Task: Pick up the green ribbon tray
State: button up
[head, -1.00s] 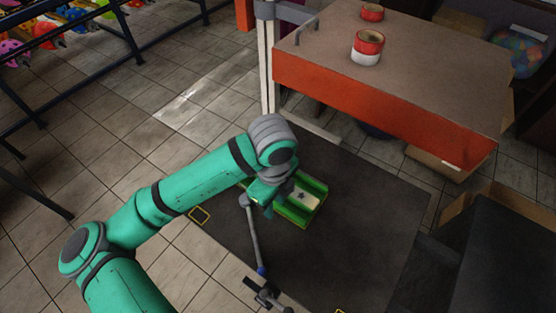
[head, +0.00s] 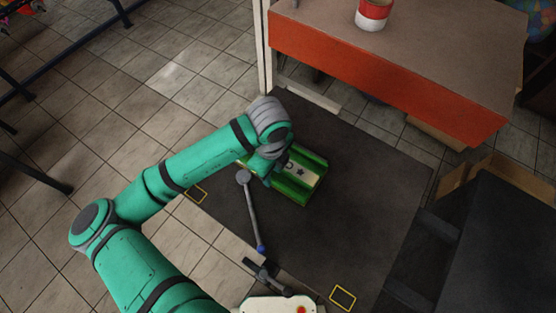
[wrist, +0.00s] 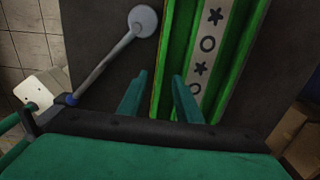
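The green ribbon tray (head: 310,163) lies on the dark floor mat, with a pale strip bearing star and circle marks along its middle. In the wrist view the tray (wrist: 240,55) runs up the picture, right of centre. My gripper (wrist: 160,85) is open, its two green fingers apart. The tray's left edge shows between the fingers, and the right finger overlaps the tray in the picture. I cannot tell whether either finger touches it. In the head view my wrist hides the tray's left end, and the gripper (head: 275,176) is partly hidden.
A grey rod with a round end (head: 250,210) stands close left of the tray; it also shows in the wrist view (wrist: 115,50). A black unit (head: 490,250) stands right. The mat (head: 365,210) is clear right of the tray.

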jog(key=shift+f, duration=1.7)
